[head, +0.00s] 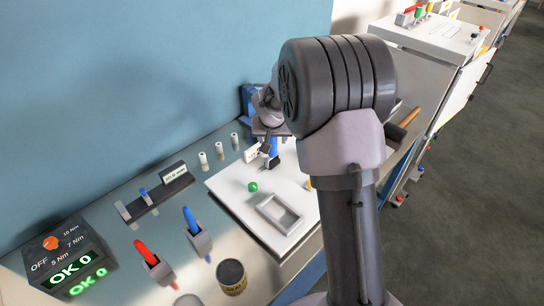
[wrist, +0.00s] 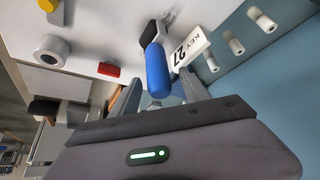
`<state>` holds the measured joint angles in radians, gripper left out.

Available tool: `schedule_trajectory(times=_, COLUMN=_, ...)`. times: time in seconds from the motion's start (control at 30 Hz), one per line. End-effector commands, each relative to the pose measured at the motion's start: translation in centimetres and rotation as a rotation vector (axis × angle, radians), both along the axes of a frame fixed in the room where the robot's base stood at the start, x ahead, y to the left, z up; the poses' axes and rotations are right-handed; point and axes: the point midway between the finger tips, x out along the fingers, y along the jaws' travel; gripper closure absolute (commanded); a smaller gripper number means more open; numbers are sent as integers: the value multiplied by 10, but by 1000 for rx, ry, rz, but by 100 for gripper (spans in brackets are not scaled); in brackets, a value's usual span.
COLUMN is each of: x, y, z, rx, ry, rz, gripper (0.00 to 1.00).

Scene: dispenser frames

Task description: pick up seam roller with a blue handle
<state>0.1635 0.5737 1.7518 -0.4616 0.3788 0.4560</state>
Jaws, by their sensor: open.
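The seam roller's blue handle (wrist: 157,70) shows in the wrist view, with a black part (wrist: 150,32) near its far end. In the head view the blue handle (head: 273,147) shows just below my gripper (head: 267,139), above the white board; my arm hides part of this area. In the wrist view my gripper (wrist: 161,76) is open, with one finger on each side of the handle. I cannot tell whether either finger touches it.
A "KEY 21" card (wrist: 191,50) stands close to the handle. White cylinders (wrist: 212,63) stand beyond it. A red block (wrist: 108,70) and a white ring (wrist: 52,50) lie to the left. The white board (head: 230,185) also holds a green ball (head: 253,187) and a grey frame (head: 262,207).

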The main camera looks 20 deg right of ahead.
Motion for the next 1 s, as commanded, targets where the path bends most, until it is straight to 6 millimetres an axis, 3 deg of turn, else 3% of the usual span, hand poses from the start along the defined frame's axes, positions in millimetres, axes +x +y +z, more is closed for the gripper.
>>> schedule_trajectory(times=0.1, x=7, y=-3, z=-14, rx=0, ry=0, rz=1, gripper=46)
schedule_trajectory(times=0.33, x=8, y=-3, z=-14, rx=-1, ry=-1, rz=1, gripper=48)
schedule_trajectory(times=0.6, x=8, y=-3, z=-14, rx=0, ry=0, rz=1, gripper=100)
schedule_trajectory(times=1.0, x=8, y=-3, z=-14, rx=-1, ry=-1, rz=1, gripper=100)
